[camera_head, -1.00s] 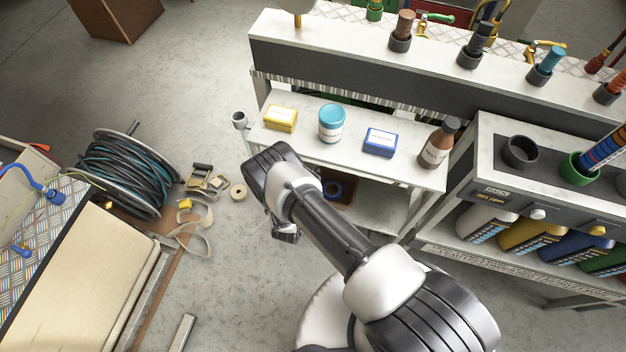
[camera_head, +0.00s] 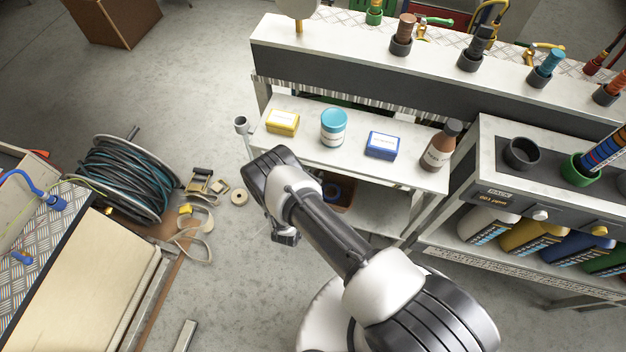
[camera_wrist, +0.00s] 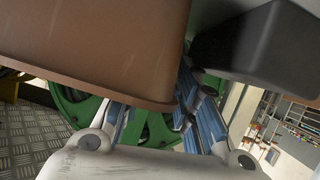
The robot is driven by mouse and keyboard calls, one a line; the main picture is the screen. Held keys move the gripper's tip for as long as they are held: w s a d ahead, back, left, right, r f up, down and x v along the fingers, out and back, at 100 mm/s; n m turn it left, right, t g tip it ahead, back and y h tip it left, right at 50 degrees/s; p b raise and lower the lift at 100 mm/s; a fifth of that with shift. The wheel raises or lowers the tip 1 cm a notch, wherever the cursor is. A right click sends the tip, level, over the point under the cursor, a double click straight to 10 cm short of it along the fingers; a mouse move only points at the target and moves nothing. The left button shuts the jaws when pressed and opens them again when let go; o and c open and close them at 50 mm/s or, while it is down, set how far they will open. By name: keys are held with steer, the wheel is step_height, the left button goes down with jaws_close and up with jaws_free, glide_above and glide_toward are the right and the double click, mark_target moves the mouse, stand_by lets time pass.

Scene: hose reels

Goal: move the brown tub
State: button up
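The brown tub (camera_wrist: 95,45) fills the upper left of the wrist view, very close, its outer wall and lower edge showing. My gripper (camera_wrist: 160,110) shows below it, with its two fingers apart and a gap between them. The tub hides the left fingertip; the right finger lies just beside the tub's right side. I cannot tell whether either finger touches it. In the head view, my gripper (camera_head: 286,238) hangs beside the white shelf unit, mostly hidden by my arm. A brown container, probably the tub, shows partly on the lower shelf behind my arm.
A black bin (camera_wrist: 255,42) stands right of the tub, and a green reel (camera_wrist: 80,108) lies beyond. The shelf top (camera_head: 285,148) holds a yellow box (camera_head: 283,122), turquoise jar (camera_head: 333,127), blue box (camera_head: 382,145) and brown bottle (camera_head: 441,146). Floor left of my arm is partly clear.

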steer(key=shift+s, duration=0.1)
steer(key=v, duration=1.2)
steer(key=shift+a, duration=0.1)
stand_by(0.3)
